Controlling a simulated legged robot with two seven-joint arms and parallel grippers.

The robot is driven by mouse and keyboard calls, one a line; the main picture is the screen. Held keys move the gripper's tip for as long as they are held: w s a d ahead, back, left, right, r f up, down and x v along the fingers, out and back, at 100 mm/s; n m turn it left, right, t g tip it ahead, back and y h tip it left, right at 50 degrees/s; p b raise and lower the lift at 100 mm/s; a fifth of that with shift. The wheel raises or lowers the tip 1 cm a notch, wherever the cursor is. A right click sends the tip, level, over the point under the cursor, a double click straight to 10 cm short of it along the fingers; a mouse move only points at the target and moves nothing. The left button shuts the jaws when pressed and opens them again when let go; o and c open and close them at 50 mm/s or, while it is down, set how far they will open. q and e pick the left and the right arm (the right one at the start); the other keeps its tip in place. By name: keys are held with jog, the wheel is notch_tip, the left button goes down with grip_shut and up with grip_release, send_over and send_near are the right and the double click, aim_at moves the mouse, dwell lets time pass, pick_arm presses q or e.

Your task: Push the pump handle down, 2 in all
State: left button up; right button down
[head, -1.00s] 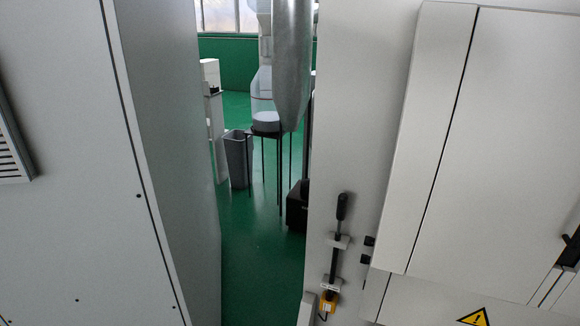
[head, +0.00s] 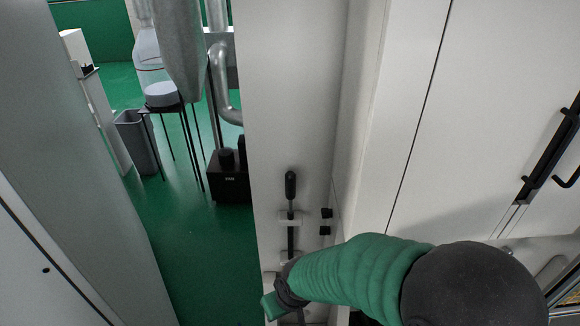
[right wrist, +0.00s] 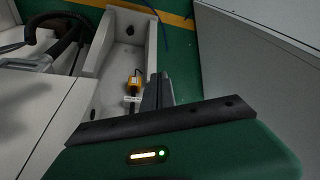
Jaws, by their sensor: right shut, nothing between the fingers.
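The pump handle (head: 290,187) is a black upright lever with a thick grip. It stands on a black rod on the narrow side of the pale cabinet, low in the middle of the head view. My right arm comes in from the lower right, and its wrist is just below the handle and overlaps the lower rod. The fingers of my right gripper (right wrist: 158,90) are shut and empty in the right wrist view. They are close to a small yellow part (right wrist: 133,84); whether they touch anything, I cannot tell. My left gripper is not in view.
A large pale cabinet door (head: 410,100) with a black handle fills the right. Another grey cabinet (head: 60,180) stands at the left. Between them lies open green floor (head: 190,240), with a grey bin (head: 136,142) and a black box (head: 229,178) farther back.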

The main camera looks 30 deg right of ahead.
jog(key=w+d+r+m+t+h+p, duration=0.1)
jog(key=w+d+r+m+t+p, duration=0.15)
jog(key=w+r+p, duration=0.6)
jog(key=w+d+r+m+t+p, duration=0.1)
jog(key=w+d+r+m+p, duration=0.4)
jog(key=r+p, duration=0.65)
jog(key=w+d+r+m+h+p, duration=0.1)
jog(key=w+d+r+m+p, duration=0.1)
jog(key=d+r+p, duration=0.1)
jog(key=w+d+r+m+t+h+p, duration=0.1)
jog(key=w+d+r+p, duration=0.2)
jog(key=r, duration=0.2)
jog(key=w+d+r+m+h+p, duration=0.1)
jog(key=w+d+r+m+p, duration=0.1)
jog(key=r+p, duration=0.1)
jog(key=shift+w+d+r+m+t, duration=0.25)
jog(key=shift+w+d+r+m, duration=0.1)
jog(key=shift+w+d+r, duration=0.05)
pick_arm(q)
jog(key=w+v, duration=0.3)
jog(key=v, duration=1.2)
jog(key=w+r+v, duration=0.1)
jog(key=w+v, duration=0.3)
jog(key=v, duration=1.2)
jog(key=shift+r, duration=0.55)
pick_arm(e)
jog(key=shift+a, duration=0.1)
